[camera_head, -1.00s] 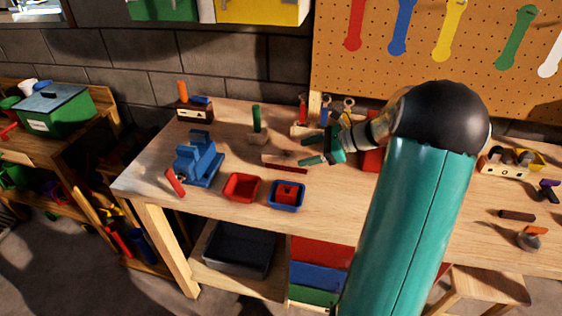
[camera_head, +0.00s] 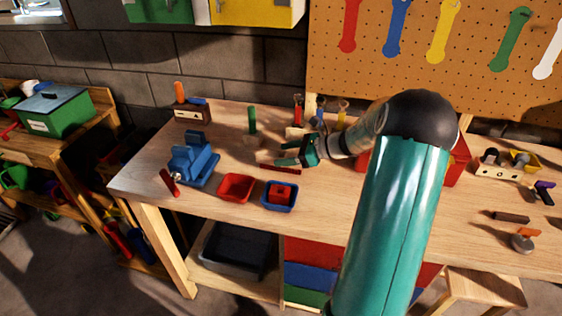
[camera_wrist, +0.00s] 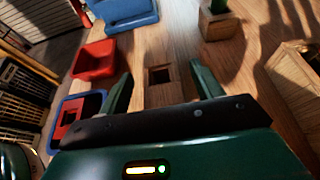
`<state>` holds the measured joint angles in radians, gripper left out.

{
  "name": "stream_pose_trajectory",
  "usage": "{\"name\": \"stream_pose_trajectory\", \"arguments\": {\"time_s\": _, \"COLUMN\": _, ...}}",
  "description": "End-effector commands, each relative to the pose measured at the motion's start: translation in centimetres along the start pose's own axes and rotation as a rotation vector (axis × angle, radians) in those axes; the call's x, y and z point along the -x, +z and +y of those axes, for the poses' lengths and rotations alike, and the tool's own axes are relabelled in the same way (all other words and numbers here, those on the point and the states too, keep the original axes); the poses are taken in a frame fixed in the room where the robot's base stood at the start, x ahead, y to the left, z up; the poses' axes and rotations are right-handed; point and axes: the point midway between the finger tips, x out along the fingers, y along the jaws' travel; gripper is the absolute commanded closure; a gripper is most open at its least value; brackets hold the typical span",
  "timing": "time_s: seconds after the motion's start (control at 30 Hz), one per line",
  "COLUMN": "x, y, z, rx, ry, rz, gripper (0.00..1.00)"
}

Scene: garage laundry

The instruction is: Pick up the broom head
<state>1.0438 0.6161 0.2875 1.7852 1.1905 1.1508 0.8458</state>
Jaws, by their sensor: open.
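A small wooden block with a dark square hole, which looks like the broom head (camera_wrist: 163,96), lies on the workbench. In the wrist view the block sits between the two spread green fingers of my gripper (camera_wrist: 161,74), with a gap on both sides. I cannot tell whether the fingertips reach down beside it.
A red tray (camera_head: 236,187) and a blue tray (camera_head: 280,196) holding a red piece sit in front. A blue vise (camera_head: 194,160) is at left. A green-handled block (camera_head: 252,121) stands behind. A red box (camera_head: 457,162) is at right. Bare bench lies between.

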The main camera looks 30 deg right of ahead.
Motion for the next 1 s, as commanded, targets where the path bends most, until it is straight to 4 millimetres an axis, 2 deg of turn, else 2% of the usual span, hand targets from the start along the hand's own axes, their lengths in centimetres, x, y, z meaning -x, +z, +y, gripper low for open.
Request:
{"name": "stream_pose_trajectory", "arguments": {"time_s": 0.23, "x": -0.3, "y": 0.0, "z": 0.0, "rx": 0.001, "ry": 0.002, "rz": 0.000, "gripper": 0.35}}
{"name": "stream_pose_trajectory", "arguments": {"time_s": 0.27, "x": -0.3, "y": 0.0, "z": 0.0, "rx": 0.001, "ry": 0.002, "rz": 0.000, "gripper": 0.38}}
{"name": "stream_pose_trajectory", "arguments": {"time_s": 0.5, "x": -0.3, "y": 0.0, "z": 0.0, "rx": 0.001, "ry": 0.002, "rz": 0.000, "gripper": 0.86}}
{"name": "stream_pose_trajectory", "arguments": {"time_s": 0.53, "x": -0.3, "y": 0.0, "z": 0.0, "rx": 0.001, "ry": 0.002, "rz": -0.001, "gripper": 0.88}}
{"name": "stream_pose_trajectory", "arguments": {"time_s": 0.83, "x": -0.2, "y": 0.3, "z": 0.0, "rx": 0.002, "ry": 0.002, "rz": 0.000, "gripper": 0.88}}
{"name": "stream_pose_trajectory", "arguments": {"time_s": 1.0, "x": 0.3, "y": 1.4, "z": 0.0, "rx": 0.004, "ry": 0.001, "rz": 0.000, "gripper": 0.88}}
